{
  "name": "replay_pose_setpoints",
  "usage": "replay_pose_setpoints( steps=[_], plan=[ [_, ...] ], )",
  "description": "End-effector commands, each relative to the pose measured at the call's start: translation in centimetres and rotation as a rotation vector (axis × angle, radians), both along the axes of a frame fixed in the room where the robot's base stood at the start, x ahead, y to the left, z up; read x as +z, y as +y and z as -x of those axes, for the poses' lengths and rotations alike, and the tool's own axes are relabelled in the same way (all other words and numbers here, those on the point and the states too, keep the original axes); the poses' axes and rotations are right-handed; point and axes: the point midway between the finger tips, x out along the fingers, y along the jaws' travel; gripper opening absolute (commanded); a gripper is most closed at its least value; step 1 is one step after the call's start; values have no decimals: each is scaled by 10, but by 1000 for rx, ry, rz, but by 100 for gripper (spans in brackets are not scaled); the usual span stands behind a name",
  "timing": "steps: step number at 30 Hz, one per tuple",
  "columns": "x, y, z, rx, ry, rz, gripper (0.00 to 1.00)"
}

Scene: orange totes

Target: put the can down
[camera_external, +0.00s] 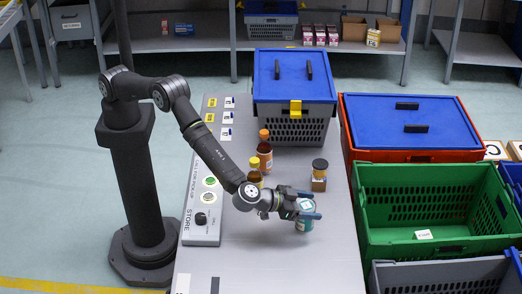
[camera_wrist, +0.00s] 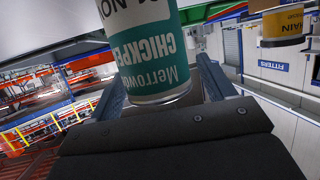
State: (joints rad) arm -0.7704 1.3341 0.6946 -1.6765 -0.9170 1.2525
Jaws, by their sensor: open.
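A teal and white can (camera_external: 304,217) stands on the grey table in the external view, toward its right edge. The can (camera_wrist: 150,55) also fills the upper middle of the wrist view, its label reading "CHICKPE" and partly cut off by the frame. My gripper (camera_external: 308,203) reaches in from the left and its fingers lie on both sides of the can. In the wrist view my gripper (camera_wrist: 165,88) is open, with the can between the fingers and a visible gap on the right side. Whether the left finger touches the can is hard to tell.
Two bottles, one orange-capped (camera_external: 265,152) and one yellow-capped (camera_external: 264,158), stand behind my gripper. A grey crate with blue lid (camera_external: 293,100) is farther back. A green crate (camera_external: 425,245) stands right of the table.

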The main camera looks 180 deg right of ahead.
Motion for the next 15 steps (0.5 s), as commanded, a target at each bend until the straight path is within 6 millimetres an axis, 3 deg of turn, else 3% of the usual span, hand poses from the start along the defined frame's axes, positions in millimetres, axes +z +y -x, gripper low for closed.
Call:
replay_pose_setpoints(
  steps=[9,15],
  plan=[
    [24,-61,-14,-4,0,0,76],
    [35,-91,-19,-3,0,0,76]
  ],
)
